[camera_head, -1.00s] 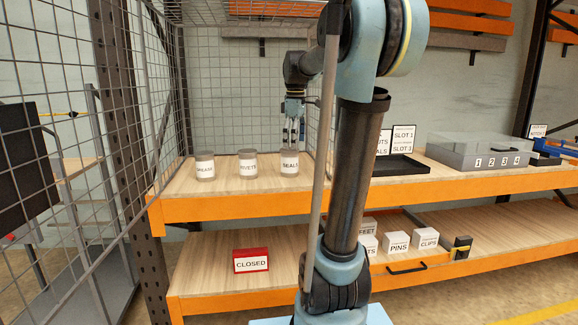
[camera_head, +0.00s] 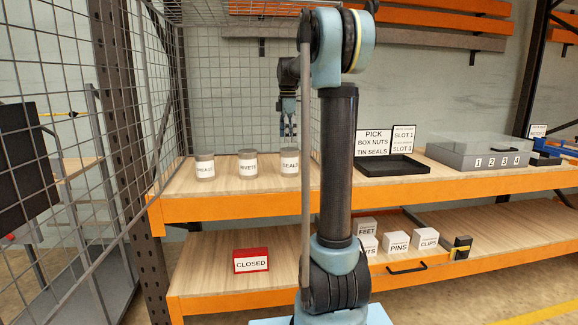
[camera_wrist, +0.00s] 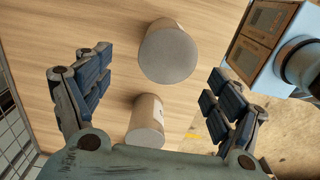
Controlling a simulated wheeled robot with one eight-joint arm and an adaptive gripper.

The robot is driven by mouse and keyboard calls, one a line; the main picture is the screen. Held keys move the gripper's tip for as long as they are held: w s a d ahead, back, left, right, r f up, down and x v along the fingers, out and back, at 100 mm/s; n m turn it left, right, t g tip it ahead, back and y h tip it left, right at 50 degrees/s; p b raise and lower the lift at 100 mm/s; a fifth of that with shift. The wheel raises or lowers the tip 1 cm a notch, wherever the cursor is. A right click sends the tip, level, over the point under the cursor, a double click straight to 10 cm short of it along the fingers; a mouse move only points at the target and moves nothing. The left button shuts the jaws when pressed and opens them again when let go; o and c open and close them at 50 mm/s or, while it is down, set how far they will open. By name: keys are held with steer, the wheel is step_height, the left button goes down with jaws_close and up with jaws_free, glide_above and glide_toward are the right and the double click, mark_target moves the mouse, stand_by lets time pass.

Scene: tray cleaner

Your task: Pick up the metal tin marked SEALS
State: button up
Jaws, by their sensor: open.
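The metal tin marked SEALS (camera_head: 290,163) stands upright on the upper wooden shelf, at the right end of a row of three tins. The RIVETS tin (camera_head: 248,164) stands to its left, and another labelled tin (camera_head: 205,167) is farther left. My gripper (camera_head: 288,136) points down just above the SEALS tin, open and empty. In the wrist view, my open fingers (camera_wrist: 160,62) are spread wide. One grey-lidded tin (camera_wrist: 168,54) shows between them and another tin (camera_wrist: 147,121) lower down. I cannot read their labels there.
A wire mesh panel (camera_head: 245,90) stands behind the tins, with more mesh to the left. A black tray (camera_head: 393,167) and a PICK sign (camera_head: 374,142) are to the right, then a grey numbered case (camera_head: 478,150). A red CLOSED box (camera_head: 251,261) is on the lower shelf.

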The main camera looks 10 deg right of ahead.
mark_target(288, 149)
step_height(288, 149, down, 7)
steer(key=shift+r, duration=0.1)
steer(key=shift+s+d+f, duration=0.15)
steer(key=shift+s+f, duration=0.05)
steer(key=shift+f, duration=1.15)
steer(key=shift+s+d+f, duration=0.1)
steer(key=shift+s+f, duration=0.1)
steer(key=shift+f, duration=1.1)
steer(key=c, duration=1.3)
